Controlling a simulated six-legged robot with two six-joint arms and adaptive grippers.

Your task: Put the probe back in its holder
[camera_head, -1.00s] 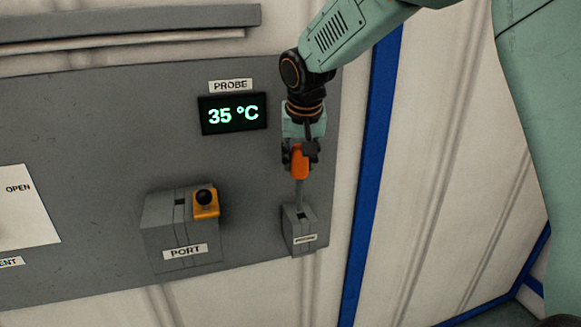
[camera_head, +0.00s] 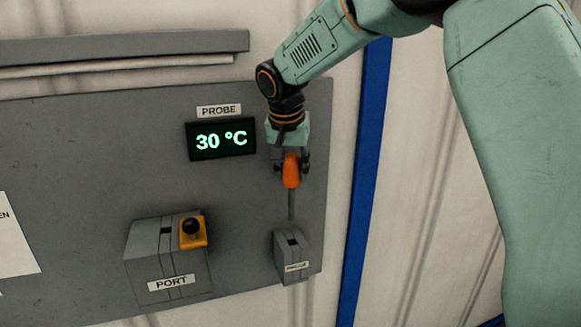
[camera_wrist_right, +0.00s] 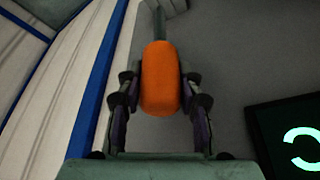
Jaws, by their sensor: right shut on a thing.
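The probe (camera_head: 291,171) has an orange handle and a thin grey rod that points down. My right gripper (camera_head: 292,165) is shut on the orange handle. In the right wrist view, the handle (camera_wrist_right: 160,78) sits between the two fingers, with the rod running away behind it. The holder (camera_head: 291,260) is a small grey labelled box with a dark slot in its top, below the probe. The rod's lower end shows just above or behind the holder's top edge, apart from the slot. I cannot tell its depth from the wall. My left gripper is not in view.
The grey wall panel (camera_head: 90,165) carries a display (camera_head: 221,139) reading 30 °C under a PROBE label. A grey PORT box (camera_head: 168,262) with an orange, black-knobbed part (camera_head: 193,234) stands left of the holder. A blue strip (camera_head: 361,180) runs right of the panel.

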